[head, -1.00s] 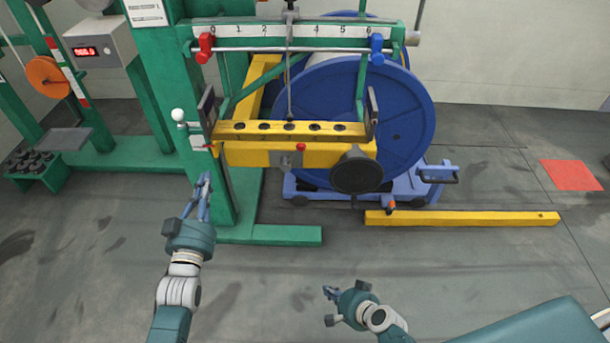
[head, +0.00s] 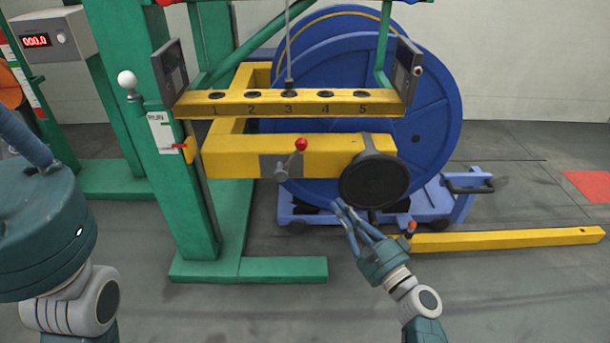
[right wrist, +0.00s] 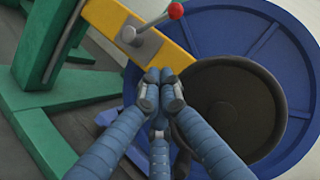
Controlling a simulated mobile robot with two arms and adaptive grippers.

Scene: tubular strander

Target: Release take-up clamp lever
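The clamp lever (head: 291,163) has a red ball knob and a grey pivot on a plate on the yellow beam (head: 240,160). Its knob leans up to the right. The lever also shows at the top of the right wrist view (right wrist: 150,25). My right gripper (head: 344,206) is below and right of the lever, just under the black round disc (head: 375,182), apart from the lever. Its fingertips come together in the right wrist view (right wrist: 160,76), with nothing seen between them. My left gripper (head: 28,142) is at the left edge, partly cut off; its fingertips are hidden.
The large blue reel (head: 435,110) stands behind the beam on a blue cart (head: 440,208). A yellow bar with numbered holes (head: 290,103) runs above the beam. A green post (head: 178,190) is at left. A yellow floor bar (head: 510,238) lies right; the front floor is clear.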

